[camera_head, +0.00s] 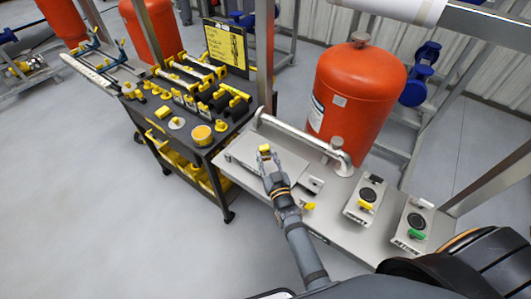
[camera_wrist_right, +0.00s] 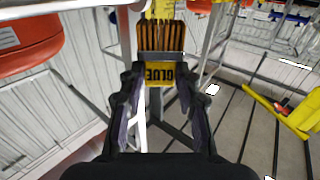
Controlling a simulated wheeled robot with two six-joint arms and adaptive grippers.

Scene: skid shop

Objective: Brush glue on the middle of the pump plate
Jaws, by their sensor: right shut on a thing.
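My right gripper (camera_head: 270,166) reaches over the left part of the grey metal deck (camera_head: 240,152). It is shut on the glue brush, whose yellow end (camera_head: 264,148) sticks out past the fingers. In the right wrist view the brush (camera_wrist_right: 160,73) shows a yellow body marked GLUE and brown bristles between the two fingers (camera_wrist_right: 159,95). A grey plate (camera_head: 312,184) lies on the deck right beside the gripper, partly hidden by it. I cannot tell for sure which surface is the pump plate. My left gripper is not in view.
A pipe handrail (camera_head: 300,135) and an orange tank (camera_head: 355,95) stand behind the gripper. Two units with black discs, one with a yellow knob (camera_head: 366,205) and one with a green knob (camera_head: 416,234), sit to the right. A black cart (camera_head: 205,150) carries a yellow pot (camera_head: 202,134).

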